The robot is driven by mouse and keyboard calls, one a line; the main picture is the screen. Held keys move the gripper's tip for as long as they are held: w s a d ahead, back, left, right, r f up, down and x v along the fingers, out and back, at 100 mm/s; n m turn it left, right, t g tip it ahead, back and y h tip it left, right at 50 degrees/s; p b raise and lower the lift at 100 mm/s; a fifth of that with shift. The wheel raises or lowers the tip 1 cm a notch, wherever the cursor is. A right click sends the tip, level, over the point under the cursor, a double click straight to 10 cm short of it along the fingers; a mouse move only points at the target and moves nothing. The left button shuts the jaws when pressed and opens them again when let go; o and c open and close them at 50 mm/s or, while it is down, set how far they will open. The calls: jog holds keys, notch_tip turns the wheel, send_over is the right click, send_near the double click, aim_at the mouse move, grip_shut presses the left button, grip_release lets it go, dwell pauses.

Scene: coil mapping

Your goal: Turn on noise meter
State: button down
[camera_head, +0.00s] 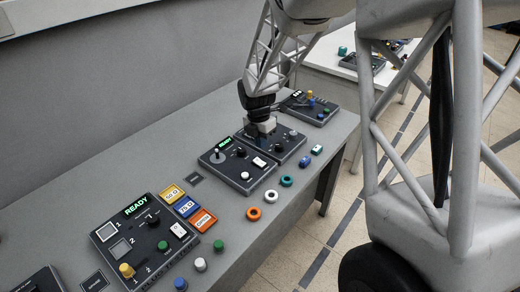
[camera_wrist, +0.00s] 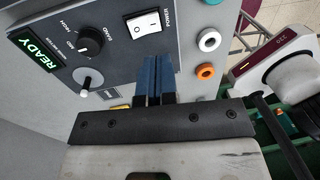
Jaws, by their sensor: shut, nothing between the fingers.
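A dark panel (camera_head: 229,172) with a lit READY display, lever, knob and white rocker stands mid-table in the head view. A similar READY panel (camera_wrist: 112,48) fills the upper left of the wrist view. Its white rocker switch (camera_wrist: 146,23), marked POWER, lies beyond my blue fingertips. My gripper (camera_wrist: 152,68) is shut and empty, with its fingers together. In the head view my wrist is over the knob panel (camera_head: 285,142) behind the READY panel; the fingertips are hard to make out there.
A larger READY panel (camera_head: 130,250) with several controls stands nearer. Yellow, blue and orange blocks (camera_head: 203,220) lie beside it. Coloured rings and knobs line the table's right edge, including an orange ring (camera_head: 253,214). Another panel (camera_head: 309,108) stands at the far end.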

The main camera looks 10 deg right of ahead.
notch_tip(320, 180, up, 7)
jog(key=shift+s+d+f, duration=0.2)
jog(key=shift+s+d, duration=0.15)
dwell(0.3)
jog(key=s+d+r+m+t, duration=0.1)
jog(key=s+d+r+m, duration=0.2)
jog(key=s+r+m, duration=0.35)
jog(key=s+d+r+m+t, duration=0.1)
jog(key=s+d+r+m, duration=0.3)
jog(key=s+m, duration=0.55)
jog(key=s+d+r+m, duration=0.1)
jog(key=s+m, duration=0.4)
jog(key=s, duration=0.4)
jog(key=s+d+m+t, duration=0.1)
jog(key=s+d+m, duration=0.1)
jog(key=s+m, duration=0.4)
jog(key=s, duration=0.4)
jog(key=shift+r+t+y, duration=0.3)
jog(key=shift+r+y, duration=0.05)
jog(key=shift+y, duration=0.05)
jog(key=shift+w, duration=0.2)
